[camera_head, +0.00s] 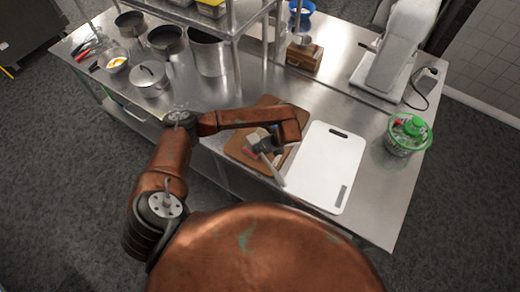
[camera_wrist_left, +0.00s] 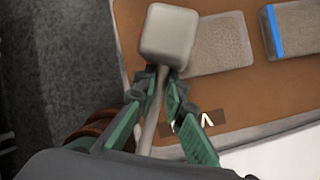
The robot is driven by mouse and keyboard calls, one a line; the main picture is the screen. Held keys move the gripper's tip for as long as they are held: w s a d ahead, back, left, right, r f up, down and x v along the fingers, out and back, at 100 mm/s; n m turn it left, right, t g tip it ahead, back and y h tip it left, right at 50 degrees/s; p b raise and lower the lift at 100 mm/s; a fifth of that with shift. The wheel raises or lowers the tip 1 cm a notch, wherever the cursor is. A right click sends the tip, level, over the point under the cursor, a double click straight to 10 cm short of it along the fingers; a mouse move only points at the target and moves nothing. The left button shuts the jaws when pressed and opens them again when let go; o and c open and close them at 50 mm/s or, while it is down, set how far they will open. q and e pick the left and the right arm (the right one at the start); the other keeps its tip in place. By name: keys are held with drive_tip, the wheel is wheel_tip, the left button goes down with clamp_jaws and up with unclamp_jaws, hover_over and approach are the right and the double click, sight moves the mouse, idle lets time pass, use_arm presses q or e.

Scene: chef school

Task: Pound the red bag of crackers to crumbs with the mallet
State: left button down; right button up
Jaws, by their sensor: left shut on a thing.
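The mallet's grey block head (camera_wrist_left: 168,32) and pale handle (camera_wrist_left: 151,115) show in the left wrist view. My left gripper (camera_wrist_left: 160,82) is shut on the handle just below the head. In the head view, my left gripper (camera_head: 266,147) and the mallet handle (camera_head: 274,172) are over the brown cutting board (camera_head: 236,152). A small red patch (camera_head: 248,151) beside the gripper may be part of the red bag; the rest is hidden. A tan packet (camera_wrist_left: 220,45) lies beside the mallet head in the wrist view; no red shows on it. My right gripper is out of view.
A packet with a blue stripe (camera_wrist_left: 297,28) lies farther right on the brown board. A white cutting board (camera_head: 318,170) lies right of it.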

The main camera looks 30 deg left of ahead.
use_arm(q)
drive_tip(key=shift+r, duration=0.1)
wheel_tip(320, 180, up, 5)
drive_tip(key=p, duration=0.2)
drive_tip(key=shift+r+p, duration=0.15)
drive_tip(key=shift+p, duration=0.25)
drive_tip(key=shift+r, duration=0.4)
drive_tip(key=shift+f, duration=0.15)
